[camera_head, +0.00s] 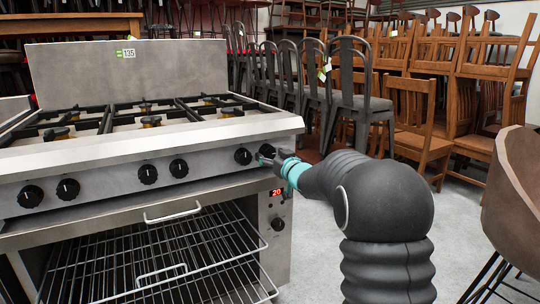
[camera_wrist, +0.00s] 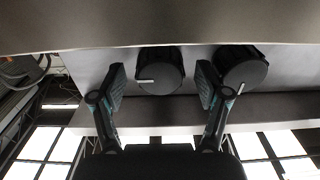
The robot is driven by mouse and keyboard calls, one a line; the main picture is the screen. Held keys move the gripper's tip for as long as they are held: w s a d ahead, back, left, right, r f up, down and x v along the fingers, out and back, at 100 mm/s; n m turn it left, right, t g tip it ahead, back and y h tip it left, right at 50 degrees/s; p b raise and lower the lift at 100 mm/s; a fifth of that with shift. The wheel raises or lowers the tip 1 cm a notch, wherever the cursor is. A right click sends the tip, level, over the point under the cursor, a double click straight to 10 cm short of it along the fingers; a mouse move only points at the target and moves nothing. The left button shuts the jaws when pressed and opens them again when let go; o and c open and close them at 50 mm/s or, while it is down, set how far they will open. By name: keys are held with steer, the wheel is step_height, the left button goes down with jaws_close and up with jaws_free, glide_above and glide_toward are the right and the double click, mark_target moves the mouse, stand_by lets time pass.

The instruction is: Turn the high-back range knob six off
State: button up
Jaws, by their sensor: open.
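The high-back range (camera_head: 150,150) has a row of black knobs along its front panel. The rightmost knob, knob six (camera_head: 267,152), is partly hidden by my gripper (camera_head: 275,160) in the head view. In the wrist view, which looks upside down, knob six (camera_wrist: 160,72) sits between the two open fingers of my gripper (camera_wrist: 161,88), with gaps visible on both sides. Its white mark lies sideways, pointing left in that view. The neighbouring knob (camera_wrist: 243,68) lies outside the right-hand finger, and its white mark is close to vertical.
A control with a red display (camera_head: 277,192) and a lower knob (camera_head: 278,224) are below knob six. An open wire-rack shelf (camera_head: 160,260) is under the panel. Metal chairs (camera_head: 350,100) stand behind, and a brown chair (camera_head: 515,190) is at the right.

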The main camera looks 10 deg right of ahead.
steer(key=shift+w+a, duration=0.15)
steer(key=shift+w, duration=0.2)
steer(key=shift+c, duration=0.3)
steer(key=c, duration=1.1)
